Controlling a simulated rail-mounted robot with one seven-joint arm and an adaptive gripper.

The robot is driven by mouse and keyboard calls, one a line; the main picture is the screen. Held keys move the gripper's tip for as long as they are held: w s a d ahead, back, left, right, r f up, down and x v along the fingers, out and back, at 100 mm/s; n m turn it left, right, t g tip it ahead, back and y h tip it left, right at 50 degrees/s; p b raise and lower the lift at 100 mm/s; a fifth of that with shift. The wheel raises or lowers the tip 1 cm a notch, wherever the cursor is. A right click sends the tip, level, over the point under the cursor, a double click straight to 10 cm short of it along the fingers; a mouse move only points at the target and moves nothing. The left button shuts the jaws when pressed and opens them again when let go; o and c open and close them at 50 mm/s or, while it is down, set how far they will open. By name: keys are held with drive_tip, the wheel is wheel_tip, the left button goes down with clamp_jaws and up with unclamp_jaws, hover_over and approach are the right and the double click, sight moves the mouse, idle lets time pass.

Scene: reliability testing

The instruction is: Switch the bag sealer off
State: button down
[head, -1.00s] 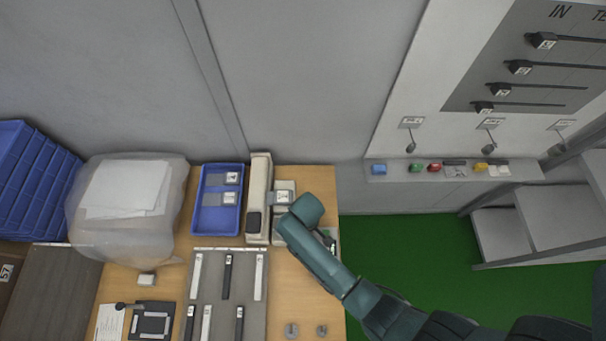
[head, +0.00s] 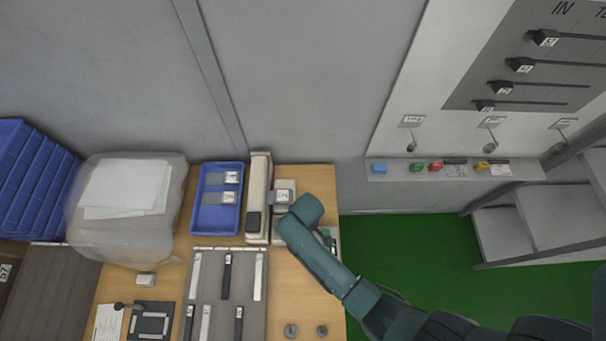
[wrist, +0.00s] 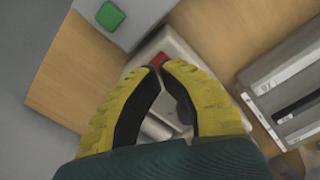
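A long beige machine (head: 259,190), which looks like the bag sealer, stands at the back of the wooden table, with a dark block near its front end. My arm covers part of the space to its right in the head view, and my gripper is hidden there. In the wrist view my gripper (wrist: 162,67) has its yellow fingers curved together, tips meeting or nearly so, with nothing visible held. A red switch (wrist: 158,60) on a pale body (wrist: 180,46) lies right at the fingertips. Whether they touch it, and its position, I cannot tell.
A grey box with a green button (wrist: 109,15) lies close by. A grey tray of strips (head: 250,290) is in front of the machine; a blue tray (head: 205,222) stands to its left. The wall is behind.

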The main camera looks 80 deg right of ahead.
drive_tip(key=shift+f+b, duration=0.85)
drive_tip(key=shift+f, duration=0.45)
idle(0.4)
drive_tip(key=shift+r, duration=0.15)
wheel_tip(320, 180, up, 7)
drive_tip(key=p, duration=0.7)
drive_tip(key=shift+p, duration=0.3)
